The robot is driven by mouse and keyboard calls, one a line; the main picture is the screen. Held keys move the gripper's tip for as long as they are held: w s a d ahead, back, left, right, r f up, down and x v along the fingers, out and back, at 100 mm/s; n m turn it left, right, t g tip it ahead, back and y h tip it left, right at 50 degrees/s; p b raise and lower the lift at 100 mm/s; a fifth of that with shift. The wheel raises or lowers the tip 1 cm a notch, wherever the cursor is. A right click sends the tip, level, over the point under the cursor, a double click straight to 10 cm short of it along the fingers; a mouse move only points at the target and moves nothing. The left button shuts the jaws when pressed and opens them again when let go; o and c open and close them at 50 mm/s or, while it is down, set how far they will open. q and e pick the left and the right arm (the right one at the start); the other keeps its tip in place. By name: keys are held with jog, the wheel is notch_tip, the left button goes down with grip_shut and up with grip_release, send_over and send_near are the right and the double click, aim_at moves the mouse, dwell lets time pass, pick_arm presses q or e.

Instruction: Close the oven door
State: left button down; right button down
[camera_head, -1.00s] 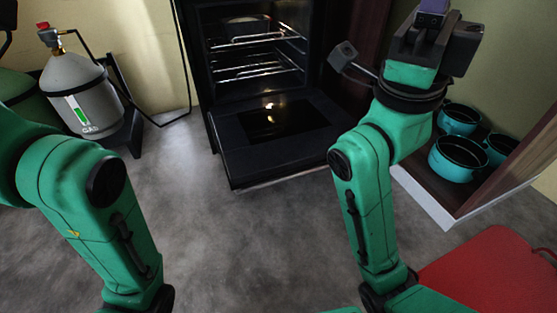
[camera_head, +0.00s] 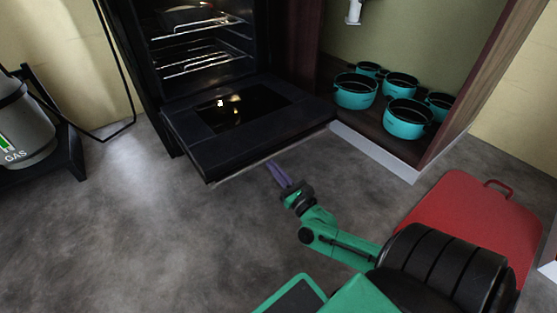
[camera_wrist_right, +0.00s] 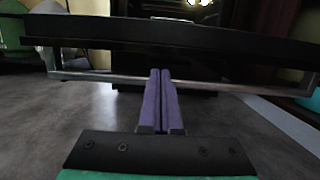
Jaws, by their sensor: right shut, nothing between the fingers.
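The oven (camera_head: 200,50) stands at the back with its racks showing. Its black door (camera_head: 250,127) is folded down, open, and roughly level above the floor. A metal handle bar runs along the door's front edge; in the right wrist view the handle (camera_wrist_right: 215,86) and the door's edge (camera_wrist_right: 180,35) cross the upper part. My right gripper (camera_head: 272,165) is shut and empty, its purple fingers low in front of the door's front edge. In the right wrist view the fingers (camera_wrist_right: 160,75) reach up to the handle bar; I cannot tell if they touch it. My left gripper is out of view.
Several teal pots (camera_head: 405,118) sit on a low wooden cabinet shelf right of the oven. A red board (camera_head: 475,220) lies at the right. A grey gas bottle (camera_head: 22,130) stands at the left. The floor (camera_head: 130,220) before the oven is clear at the left.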

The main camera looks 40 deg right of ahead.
aim_at(266, 156)
jog(key=x, duration=0.4)
jog(key=shift+b, duration=0.3)
jog(key=shift+r, duration=0.15)
jog(key=shift+r+p, duration=0.6)
jog(key=shift+p, duration=0.65)
jog(key=shift+r, duration=0.1)
